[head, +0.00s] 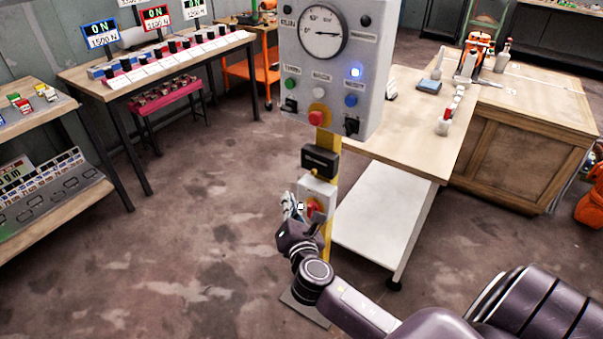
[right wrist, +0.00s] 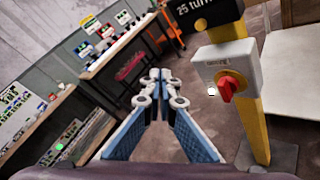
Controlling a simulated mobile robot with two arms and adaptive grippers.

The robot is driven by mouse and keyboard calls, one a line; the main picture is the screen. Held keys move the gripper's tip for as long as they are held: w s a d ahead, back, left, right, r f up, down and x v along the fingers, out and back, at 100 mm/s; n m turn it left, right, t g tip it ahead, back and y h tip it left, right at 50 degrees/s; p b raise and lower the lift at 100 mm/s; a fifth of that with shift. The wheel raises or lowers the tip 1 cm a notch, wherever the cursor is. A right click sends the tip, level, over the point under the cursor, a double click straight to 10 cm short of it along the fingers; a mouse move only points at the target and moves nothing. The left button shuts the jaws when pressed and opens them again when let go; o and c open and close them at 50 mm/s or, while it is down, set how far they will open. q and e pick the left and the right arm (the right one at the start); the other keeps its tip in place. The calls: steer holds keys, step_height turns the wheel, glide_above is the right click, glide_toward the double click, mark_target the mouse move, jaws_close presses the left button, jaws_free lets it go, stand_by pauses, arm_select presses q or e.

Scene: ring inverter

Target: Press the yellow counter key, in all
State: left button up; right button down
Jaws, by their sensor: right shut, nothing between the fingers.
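I cannot make out a yellow key on the counter. The black counter box (head: 320,162) is on a yellow post below the grey gauge panel (head: 357,60); in the right wrist view its lower part (right wrist: 215,12) shows "25 turn", cut off by the top edge. Below it is a pale switch box (right wrist: 240,62) with a red rotary knob (right wrist: 233,88). My right gripper (head: 293,203) is just left of the switch box in the head view, shut and empty; its fingertips (right wrist: 163,80) meet in the right wrist view, apart from the box there. My left gripper is not in view.
The yellow post (head: 326,235) stands on a floor plate. A wooden-topped workbench (head: 410,130) is close on its right. Benches with displays (head: 100,75) and shelves are at the left. The floor left of the post is clear.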

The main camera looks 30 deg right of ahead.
mark_target(314, 172)
steer(key=shift+d, duration=0.15)
steer(key=w+d, duration=0.3)
steer(key=d, duration=0.5)
steer(key=shift+w, duration=0.2)
stand_by(1.5)
steer(key=shift+w+d, duration=0.15)
steer(key=shift+d, duration=0.2)
steer(key=shift+w+d+r, duration=0.1)
steer(key=shift+w+d, duration=0.1)
steer(key=shift+d, duration=0.3)
stand_by(0.9)
steer(key=shift+a, duration=0.1)
steer(key=shift+s+a, duration=0.4)
steer(key=shift+a, duration=0.4)
steer(key=shift+p, duration=0.3)
